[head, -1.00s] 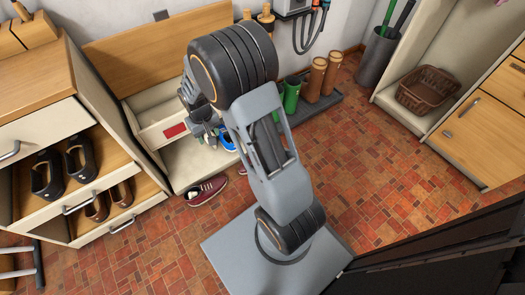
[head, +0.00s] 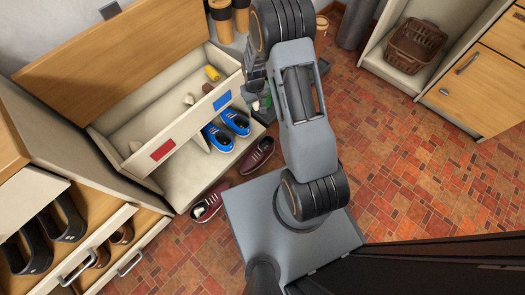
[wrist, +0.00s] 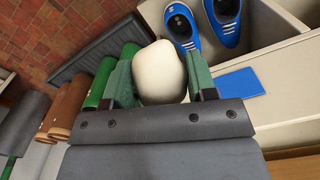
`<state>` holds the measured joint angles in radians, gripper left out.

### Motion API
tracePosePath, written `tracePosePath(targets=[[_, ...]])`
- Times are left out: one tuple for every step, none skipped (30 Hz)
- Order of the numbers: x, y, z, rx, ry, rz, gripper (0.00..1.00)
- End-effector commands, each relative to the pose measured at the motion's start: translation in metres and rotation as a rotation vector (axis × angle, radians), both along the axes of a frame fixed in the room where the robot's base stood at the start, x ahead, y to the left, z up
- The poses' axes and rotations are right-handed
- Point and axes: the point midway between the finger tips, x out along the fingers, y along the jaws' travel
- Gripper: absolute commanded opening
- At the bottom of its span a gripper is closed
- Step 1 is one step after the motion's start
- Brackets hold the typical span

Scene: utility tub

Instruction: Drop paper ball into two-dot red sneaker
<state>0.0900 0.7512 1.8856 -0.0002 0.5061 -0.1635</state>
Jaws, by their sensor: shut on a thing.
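My gripper (wrist: 160,75) is shut on a white, rounded paper ball (wrist: 158,70), held between green finger pads in the wrist view. In the head view my gripper (head: 257,100) is beside the right end of the drawer unit, above the floor and partly hidden by my arm. One dark red sneaker (head: 217,193) lies on the floor below the unit, with a whitish patch at its opening. A second dark red sneaker (head: 257,155) lies farther right, nearer my gripper. I cannot make out dots on either one.
Blue sneakers (head: 218,138) stand in the cubby under an open bin (head: 165,107) with red and blue labels. A brown basket (head: 415,45) sits at right. The tiled floor at right is clear.

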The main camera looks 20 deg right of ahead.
Motion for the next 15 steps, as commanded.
tracePosePath(targets=[[-0.002, -0.009, -0.033, 0.001, 0.01, 0.004, 0.3], [-0.001, -0.014, -0.048, 0.001, 0.008, 0.012, 0.3], [-0.002, -0.02, -0.067, 0.002, 0.007, 0.019, 0.3], [-0.003, -0.025, -0.081, 0.002, 0.007, 0.025, 0.3], [-0.005, -0.029, -0.094, 0.002, 0.007, 0.031, 0.3], [-0.007, -0.034, -0.111, 0.002, 0.006, 0.037, 0.3], [-0.009, -0.037, -0.123, 0.002, 0.006, 0.043, 0.3], [-0.011, -0.04, -0.134, 0.002, 0.005, 0.048, 0.3], [-0.014, -0.044, -0.147, 0.001, 0.004, 0.055, 0.3], [-0.016, -0.046, -0.156, 0.001, 0.004, 0.059, 0.3], [-0.018, -0.048, -0.165, 0.001, 0.004, 0.063, 0.3], [-0.02, -0.05, -0.175, 0.001, 0.002, 0.069, 0.3], [-0.022, -0.052, -0.181, 0.001, 0.002, 0.073, 0.3], [-0.024, -0.053, -0.187, 0.001, 0.002, 0.075, 0.3], [-0.025, -0.054, -0.193, 0.0, 0.0, 0.079, 0.3]])
